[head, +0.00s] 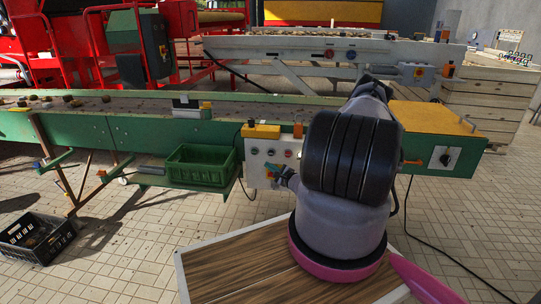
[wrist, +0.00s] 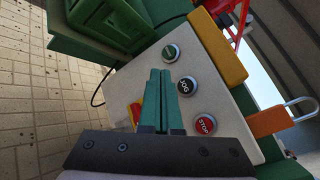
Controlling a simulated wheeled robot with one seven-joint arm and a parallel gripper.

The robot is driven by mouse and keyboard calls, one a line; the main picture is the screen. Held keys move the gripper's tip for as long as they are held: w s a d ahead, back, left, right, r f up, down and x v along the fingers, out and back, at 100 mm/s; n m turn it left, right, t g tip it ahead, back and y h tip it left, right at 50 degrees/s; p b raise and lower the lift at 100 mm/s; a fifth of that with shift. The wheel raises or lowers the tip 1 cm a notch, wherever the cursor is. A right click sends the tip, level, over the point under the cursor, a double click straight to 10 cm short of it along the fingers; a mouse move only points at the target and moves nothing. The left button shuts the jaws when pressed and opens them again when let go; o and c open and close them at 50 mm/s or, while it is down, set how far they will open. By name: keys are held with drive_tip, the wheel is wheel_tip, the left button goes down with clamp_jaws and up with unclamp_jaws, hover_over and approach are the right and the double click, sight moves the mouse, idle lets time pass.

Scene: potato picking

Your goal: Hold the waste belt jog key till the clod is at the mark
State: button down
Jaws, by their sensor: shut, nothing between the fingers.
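The waste belt (head: 130,104) runs across the head view in a green frame, with several brown lumps (head: 70,99) at its left. I cannot tell which lump is the clod. A small white and black piece with yellow (head: 187,103) stands at the belt; I cannot tell if it is the mark. In the wrist view the pale control box carries the black jog key (wrist: 185,86), a green button (wrist: 171,53) and a red STOP button (wrist: 206,123). My gripper (wrist: 160,73) is shut and empty, its teal tips close beside the jog key; contact cannot be told.
A red and yellow switch (wrist: 136,113) sits on the box beside my fingers. A yellow block (head: 261,131) tops the box. An orange padlock-like piece (wrist: 270,121) is nearby.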

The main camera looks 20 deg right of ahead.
sight(268, 154)
drive_tip(key=shift+w+d, duration=0.6)
drive_tip(key=shift+w, duration=0.3)
drive_tip(key=shift+w+d, duration=0.65)
drive_tip(key=shift+w, duration=0.25)
drive_tip(key=shift+w+d, duration=0.6)
drive_tip(key=shift+w, duration=0.3)
drive_tip(key=shift+w+d, duration=0.2)
drive_tip(key=shift+w, duration=0.15)
drive_tip(key=shift+w+d, duration=0.25)
drive_tip(key=shift+w, duration=0.1)
idle(2.4)
drive_tip(key=shift+s, duration=0.1)
idle(0.9)
drive_tip(key=shift+s+a, duration=0.45)
drive_tip(key=shift+s, duration=0.15)
drive_tip(key=shift+s+a, duration=0.75)
drive_tip(key=shift+s, duration=0.3)
drive_tip(key=shift+s+a, duration=0.7)
drive_tip(key=shift+s, duration=0.35)
